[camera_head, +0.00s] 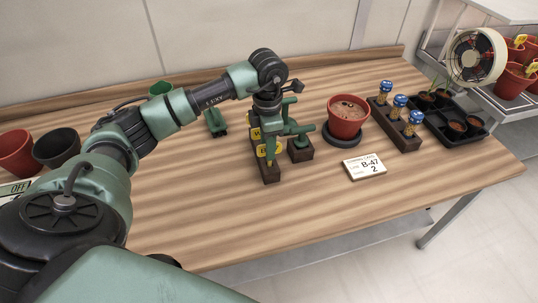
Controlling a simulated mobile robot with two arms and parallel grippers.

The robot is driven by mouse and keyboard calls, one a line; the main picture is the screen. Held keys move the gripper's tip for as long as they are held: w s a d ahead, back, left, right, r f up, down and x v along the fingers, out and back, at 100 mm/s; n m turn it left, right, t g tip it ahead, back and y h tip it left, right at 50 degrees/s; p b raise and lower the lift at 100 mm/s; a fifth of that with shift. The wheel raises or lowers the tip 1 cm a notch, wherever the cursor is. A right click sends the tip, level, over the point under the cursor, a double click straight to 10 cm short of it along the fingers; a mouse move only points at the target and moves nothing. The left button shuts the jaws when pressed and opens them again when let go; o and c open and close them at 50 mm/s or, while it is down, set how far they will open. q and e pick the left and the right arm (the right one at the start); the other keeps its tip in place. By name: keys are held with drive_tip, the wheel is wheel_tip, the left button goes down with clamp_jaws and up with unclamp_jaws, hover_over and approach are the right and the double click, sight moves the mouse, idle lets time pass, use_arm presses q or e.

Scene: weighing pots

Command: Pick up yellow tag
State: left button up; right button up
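Yellow tags (262,151) with dark letters stand in a narrow dark wooden rack (270,176) near the middle of the table. At least two tags show, one behind the other. My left gripper (269,122) points down from above, right over the rack, and partly hides the tags and the rack's far part. Its fingertips are small and dark here, so I cannot tell whether they are open or closed on a tag. My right gripper is not in view.
Close right of the rack, a dark block (300,154) holds green-handled tools. A red soil pot (346,117), label card (365,167), blue-topped tube rack (406,136) and seedling tray (463,138) stand further right. Empty pots (57,147) are at left. The front table is clear.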

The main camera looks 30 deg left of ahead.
use_arm(q)
drive_tip(key=f, duration=0.2)
drive_tip(key=f+p, duration=0.1)
drive_tip(key=f, duration=0.1)
drive_tip(key=w+f, duration=0.1)
drive_tip(key=f, duration=0.1)
drive_tip(key=shift+f+p, duration=0.2)
drive_tip(key=shift+p, duration=0.1)
clamp_jaws()
